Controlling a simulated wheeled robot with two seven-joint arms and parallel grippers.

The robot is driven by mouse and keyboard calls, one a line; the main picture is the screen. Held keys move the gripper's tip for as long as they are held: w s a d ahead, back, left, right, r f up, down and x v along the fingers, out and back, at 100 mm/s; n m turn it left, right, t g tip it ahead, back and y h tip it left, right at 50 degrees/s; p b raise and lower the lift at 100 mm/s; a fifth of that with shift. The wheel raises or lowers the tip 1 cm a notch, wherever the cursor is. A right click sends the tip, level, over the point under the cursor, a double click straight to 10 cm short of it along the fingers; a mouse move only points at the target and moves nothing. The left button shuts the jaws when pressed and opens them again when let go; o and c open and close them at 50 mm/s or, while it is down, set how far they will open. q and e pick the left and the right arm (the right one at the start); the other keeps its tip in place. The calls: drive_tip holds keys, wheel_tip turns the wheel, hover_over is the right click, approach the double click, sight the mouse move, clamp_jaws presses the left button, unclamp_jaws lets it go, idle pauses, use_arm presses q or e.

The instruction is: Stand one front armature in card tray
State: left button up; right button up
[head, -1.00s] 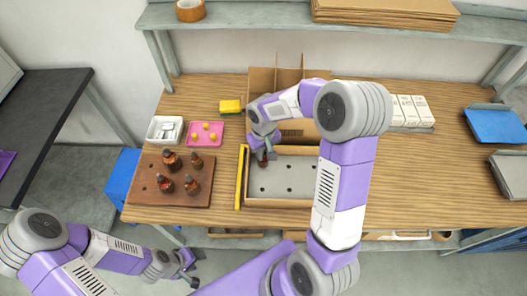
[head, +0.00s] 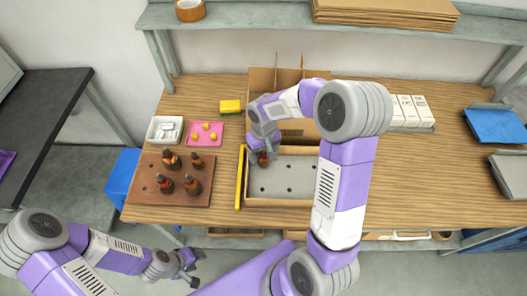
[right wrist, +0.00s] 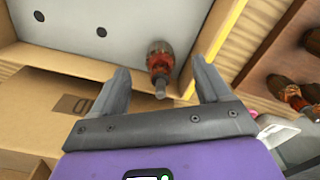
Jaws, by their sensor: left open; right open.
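One armature (head: 263,160), dark with a reddish-brown winding, stands in the left part of the card tray (head: 290,201). In the right wrist view the armature (right wrist: 160,57) stands on the tray's grey holed floor, its shaft end pointing towards me. My right gripper (right wrist: 160,78) is open, with one finger on each side of the armature and a visible gap to both. In the head view the right gripper (head: 262,153) partly covers it. Several more armatures (head: 193,184) stand on a brown board (head: 205,166) at the left. My left gripper (head: 188,270) is open and empty, away from the table's front edge.
A yellow strip (head: 241,180) lies along the tray's left side. A tall open carton (head: 262,80) stands behind the tray. A pink tray (head: 193,142), a white dish (head: 154,138) and a yellow block (head: 230,106) are at the left. The tabletop right of my right arm is mostly clear.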

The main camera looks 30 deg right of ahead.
drive_tip(key=shift+r, duration=0.1)
drive_tip(key=shift+r+p, duration=3.85)
drive_tip(key=shift+r, duration=1.1)
drive_tip(key=o, duration=0.4)
drive_tip(key=shift+o, duration=0.2)
wheel_tip(320, 180, up, 8)
drive_tip(key=shift+f+p, duration=0.25)
drive_tip(key=shift+p, duration=0.1)
